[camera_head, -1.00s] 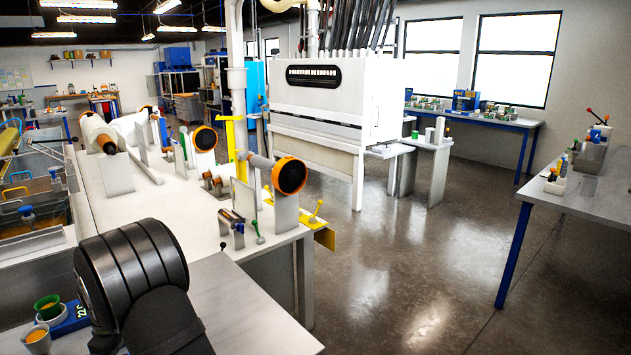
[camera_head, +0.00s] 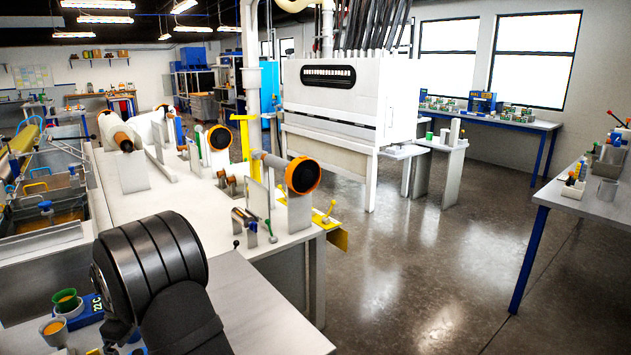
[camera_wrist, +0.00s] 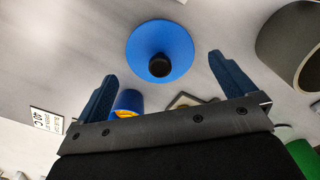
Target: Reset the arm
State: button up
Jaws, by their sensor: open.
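My black arm (camera_head: 150,270) stands in the lower left of the head view, over the near grey worktop (camera_head: 255,325). In the wrist view my gripper (camera_wrist: 162,67) has its two blue fingers spread wide apart, with nothing held between them. A blue round, funnel-like piece with a black knob (camera_wrist: 165,42) lies beyond the fingertips on a light surface. A blue cup with orange contents (camera_wrist: 127,103) shows partly behind the gripper's body, between the fingers. The gripper's fingers cannot be made out in the head view.
A green cup (camera_head: 66,298), an orange-filled cup (camera_head: 55,329) and a blue device reading 22C (camera_head: 93,308) stand left of my arm. A grey cylinder (camera_wrist: 285,45) and a green object (camera_wrist: 303,158) lie right in the wrist view. A white bench with orange-ended rollers (camera_head: 303,175) stands beyond.

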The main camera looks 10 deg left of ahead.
notch_tip(320, 180, down, 4)
jog(key=shift+r, duration=0.2)
notch_tip(320, 180, up, 4)
jog(key=shift+r, duration=0.2)
jog(key=w+d+r, duration=0.4)
jog(key=d+r, duration=0.3)
jog(key=d, duration=0.4)
jog(key=s+a+r, duration=0.2)
jog(key=s+r, duration=0.1)
jog(key=s, duration=0.5)
jog(key=s+a+r, duration=0.2)
jog(key=s+r, duration=0.1)
jog(key=s, duration=0.5)
jog(key=s+a+f, duration=0.6)
jog(key=a+f, duration=0.2)
jog(key=a, duration=0.1)
jog(key=shift+f, duration=0.2)
